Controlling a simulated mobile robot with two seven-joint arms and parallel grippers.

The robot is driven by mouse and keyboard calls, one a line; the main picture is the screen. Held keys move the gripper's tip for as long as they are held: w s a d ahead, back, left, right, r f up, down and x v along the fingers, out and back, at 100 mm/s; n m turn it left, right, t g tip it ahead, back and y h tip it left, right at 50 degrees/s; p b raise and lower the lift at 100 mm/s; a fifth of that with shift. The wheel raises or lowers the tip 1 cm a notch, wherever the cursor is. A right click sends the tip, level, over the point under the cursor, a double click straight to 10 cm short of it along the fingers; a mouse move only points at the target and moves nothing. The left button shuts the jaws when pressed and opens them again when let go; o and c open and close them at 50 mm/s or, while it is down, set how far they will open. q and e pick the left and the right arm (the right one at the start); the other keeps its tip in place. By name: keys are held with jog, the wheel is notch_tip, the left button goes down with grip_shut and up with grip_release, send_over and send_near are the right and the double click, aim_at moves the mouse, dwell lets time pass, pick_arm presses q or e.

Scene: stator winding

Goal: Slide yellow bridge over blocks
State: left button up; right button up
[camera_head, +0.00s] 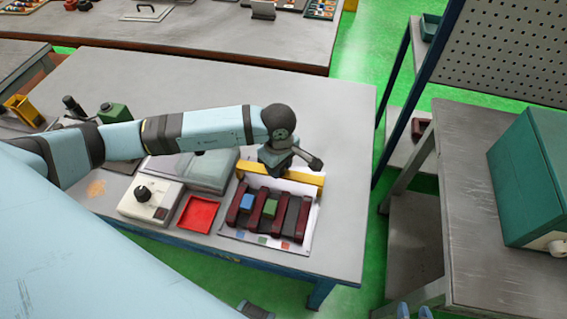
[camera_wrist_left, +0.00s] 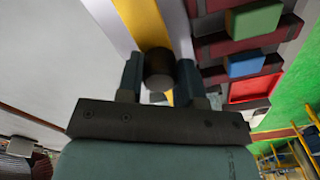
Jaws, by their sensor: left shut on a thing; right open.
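The yellow bridge (camera_head: 309,179) lies across the far end of the dark red slotted rack (camera_head: 302,216). A blue block (camera_head: 247,202) and a green block (camera_head: 270,208) sit in neighbouring gaps between the rack's bars, on the near side of the bridge. My left gripper (camera_head: 281,172) is over the bridge. In the left wrist view its fingers (camera_wrist_left: 159,84) are shut on a dark round knob (camera_wrist_left: 159,65) at the yellow bridge (camera_wrist_left: 142,22). Fingers and knob hide part of the bridge.
A red tray (camera_head: 198,214) and a white box with a black knob (camera_head: 150,199) stand left of the rack. A grey box (camera_head: 205,170) lies behind them. The table (camera_head: 330,110) is clear behind the bridge. A green box (camera_head: 530,180) stands on the right bench.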

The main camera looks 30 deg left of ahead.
aim_at(269, 206)
pick_arm(q)
jog(key=shift+s+d, duration=0.2)
jog(key=shift+s, duration=0.45)
jog(key=shift+s+d, duration=0.15)
jog(key=shift+s, duration=0.5)
jog(key=shift+s+d, duration=0.3)
jog(key=shift+s, duration=0.8)
jog(key=shift+s+d, duration=0.25)
jog(key=shift+s, duration=0.9)
jog(key=shift+s+d, duration=0.3)
jog(key=shift+s, duration=0.8)
jog(key=o, duration=0.7)
notch_tip(269, 206, up, 6)
jog(key=p, duration=0.3)
